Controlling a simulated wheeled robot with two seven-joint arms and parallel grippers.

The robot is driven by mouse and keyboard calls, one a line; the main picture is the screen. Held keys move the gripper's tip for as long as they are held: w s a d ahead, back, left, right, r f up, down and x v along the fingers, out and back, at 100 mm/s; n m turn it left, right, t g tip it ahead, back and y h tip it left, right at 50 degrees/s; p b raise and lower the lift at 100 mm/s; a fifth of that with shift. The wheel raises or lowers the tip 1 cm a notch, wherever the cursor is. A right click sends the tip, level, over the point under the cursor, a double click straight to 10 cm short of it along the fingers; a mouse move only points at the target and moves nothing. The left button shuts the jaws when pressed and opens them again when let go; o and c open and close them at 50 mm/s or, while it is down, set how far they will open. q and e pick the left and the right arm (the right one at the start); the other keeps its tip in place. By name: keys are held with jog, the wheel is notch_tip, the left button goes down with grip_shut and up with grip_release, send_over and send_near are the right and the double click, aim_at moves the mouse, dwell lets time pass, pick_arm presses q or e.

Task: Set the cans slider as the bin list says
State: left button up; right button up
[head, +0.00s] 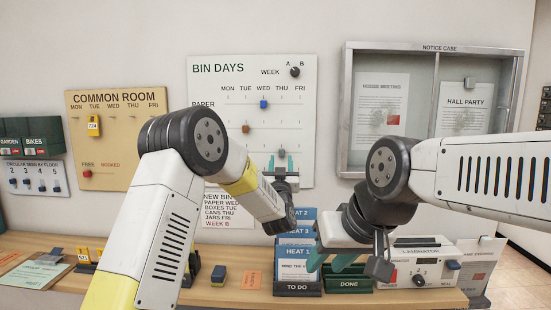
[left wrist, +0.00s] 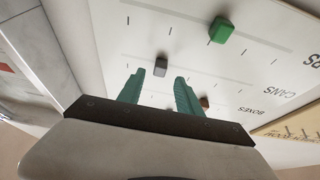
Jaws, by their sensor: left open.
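The BIN DAYS board (head: 205,80) hangs on the wall. The grey cans slider (head: 281,153) stands about under THU. My left gripper (head: 281,160) is open, its green fingertips either side of the slider's lower part. In the left wrist view the grey slider (left wrist: 160,66) shows between the fingertips (left wrist: 159,80); contact cannot be told. The bin list (head: 226,211) reads paper Wed, boxes Tue, cans Thu, jars Fri, week B, partly covered by my left arm. My right gripper (head: 331,259) is open and empty, low in front of the folder holders.
The blue slider (head: 264,104) is under WED and the brown one (head: 246,127) under TUE. A green slider (left wrist: 222,30) sits near the cans slider. Heat folders (head: 296,253), a DONE holder (head: 349,285) and a laminator (head: 420,273) crowd the counter.

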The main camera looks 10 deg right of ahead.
pick_arm(q)
jog(key=v, duration=0.4)
jog(key=s+a+r+m+g+h, duration=0.1)
jog(key=s+a+r+g, duration=0.3)
jog(key=s+a+g, duration=0.55)
jog(key=s+a+f+g, duration=0.2)
jog(key=s+a, duration=0.3)
jog(key=s, duration=0.5)
jog(key=s+a+f+n+g+y, duration=0.1)
jog(key=s+a+f, duration=0.3)
jog(key=s, duration=0.6)
jog(key=s+a+f+n+g+y, duration=0.1)
jog(key=s+a+f+g, duration=0.2)
jog(key=s+a, duration=0.3)
jog(key=s+f, duration=0.1)
jog(key=s, duration=0.2)
jog(key=shift+s+a, duration=0.25)
jog(key=shift+s, duration=0.15)
